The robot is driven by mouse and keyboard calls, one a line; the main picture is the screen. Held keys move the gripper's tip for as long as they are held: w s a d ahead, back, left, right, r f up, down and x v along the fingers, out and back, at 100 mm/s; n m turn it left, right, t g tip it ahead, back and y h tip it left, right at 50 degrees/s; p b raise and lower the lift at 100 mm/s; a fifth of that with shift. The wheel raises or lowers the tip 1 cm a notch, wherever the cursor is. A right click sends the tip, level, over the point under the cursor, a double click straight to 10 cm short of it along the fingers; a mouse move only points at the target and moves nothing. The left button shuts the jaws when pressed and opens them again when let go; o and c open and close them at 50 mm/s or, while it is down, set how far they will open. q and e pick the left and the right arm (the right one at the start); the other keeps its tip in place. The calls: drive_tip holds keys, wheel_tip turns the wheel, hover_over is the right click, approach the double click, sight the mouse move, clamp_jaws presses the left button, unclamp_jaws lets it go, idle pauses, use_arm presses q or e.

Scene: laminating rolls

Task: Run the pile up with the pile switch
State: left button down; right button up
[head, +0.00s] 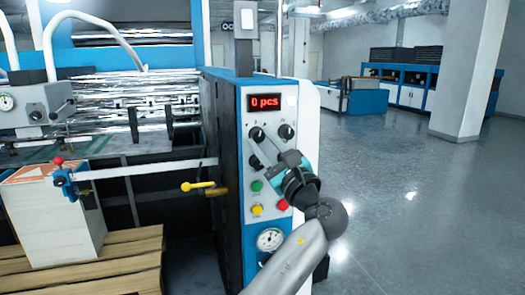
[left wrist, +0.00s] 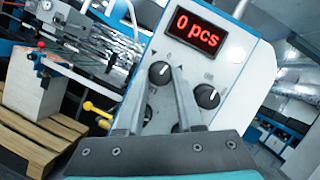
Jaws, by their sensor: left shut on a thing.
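The control panel (head: 270,185) has several black rotary knobs, and their labels are too small to read. My left gripper (head: 258,138) reaches it from the lower right. It is shut on the upper left knob (left wrist: 159,72), which I take to be the pile switch. The upper right knob (head: 286,131) is free; it also shows in the left wrist view (left wrist: 207,96). The pile (head: 50,220), a white stack with an orange and white top, stands on a wooden pallet (head: 95,262) at left. My right gripper is not in view.
The red display (head: 265,102) reads "0 pcs". A green button (head: 257,186), yellow button (head: 256,210), red button (head: 283,204) and gauge (head: 270,240) sit lower on the panel. A yellow-handled lever (head: 198,186) juts out left. Floor at right is clear.

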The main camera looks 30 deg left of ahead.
use_arm(q)
drive_tip(key=shift+w+d+n+g+b, duration=0.1)
drive_tip(key=shift+n+g+b, duration=0.45)
drive_tip(key=shift+n, duration=1.05)
drive_tip(key=shift+g, duration=0.25)
drive_tip(key=c, duration=0.5)
unclamp_jaws()
drive_tip(key=shift+c, duration=0.2)
drive_tip(key=b+v, duration=0.2)
drive_tip(key=v, duration=1.3)
